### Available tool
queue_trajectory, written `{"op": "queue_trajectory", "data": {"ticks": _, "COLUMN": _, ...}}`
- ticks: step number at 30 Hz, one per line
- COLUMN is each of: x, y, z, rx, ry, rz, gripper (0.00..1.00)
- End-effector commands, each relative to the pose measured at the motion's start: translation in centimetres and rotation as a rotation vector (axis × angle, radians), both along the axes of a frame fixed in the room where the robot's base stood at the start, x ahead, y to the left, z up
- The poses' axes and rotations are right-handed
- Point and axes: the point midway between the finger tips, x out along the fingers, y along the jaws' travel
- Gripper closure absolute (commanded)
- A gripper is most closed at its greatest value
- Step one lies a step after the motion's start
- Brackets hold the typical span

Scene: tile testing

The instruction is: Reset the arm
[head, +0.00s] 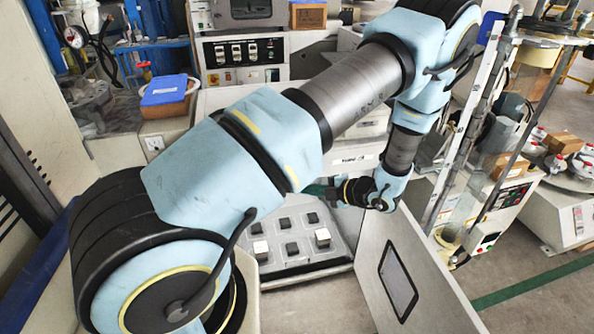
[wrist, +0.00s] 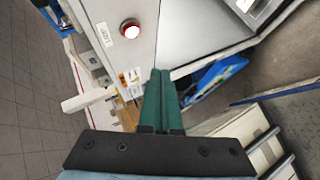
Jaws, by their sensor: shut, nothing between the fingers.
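My arm stretches across the head view from the lower left to the upper right and then bends down. My gripper (head: 318,189) points left in the head view, in front of the grey machine and above the tray of tiles. In the wrist view the two green fingers of my gripper (wrist: 160,75) lie together, shut, with nothing between them. Part of the gripper is hidden behind my arm in the head view.
A grey tray (head: 322,254) with several dark and white square tiles sits below the gripper. A red button (wrist: 130,29) shows on a machine panel. A blue-lidded box (head: 165,91) stands left.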

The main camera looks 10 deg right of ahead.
Motion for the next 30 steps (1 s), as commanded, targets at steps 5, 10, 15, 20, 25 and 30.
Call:
{"op": "queue_trajectory", "data": {"ticks": 5, "x": 0.0, "y": 0.0, "z": 0.0, "rx": 0.001, "ry": 0.000, "rz": 0.001, "gripper": 1.00}}
{"op": "queue_trajectory", "data": {"ticks": 10, "x": -0.1, "y": 1.6, "z": 1.3, "rx": -0.091, "ry": -0.042, "rz": 0.118, "gripper": 1.00}}
{"op": "queue_trajectory", "data": {"ticks": 15, "x": -1.5, "y": 6.6, "z": 5.4, "rx": -0.405, "ry": -0.238, "rz": 0.574, "gripper": 1.00}}
{"op": "queue_trajectory", "data": {"ticks": 20, "x": -4.3, "y": 10.8, "z": 9.7, "rx": -0.717, "ry": -0.544, "rz": 1.150, "gripper": 1.00}}
{"op": "queue_trajectory", "data": {"ticks": 25, "x": -7.1, "y": 13.6, "z": 14.2, "rx": -0.949, "ry": -0.941, "rz": 1.777, "gripper": 1.00}}
{"op": "queue_trajectory", "data": {"ticks": 30, "x": -9.2, "y": 15.5, "z": 18.5, "rx": -1.051, "ry": -1.405, "rz": 2.405, "gripper": 1.00}}
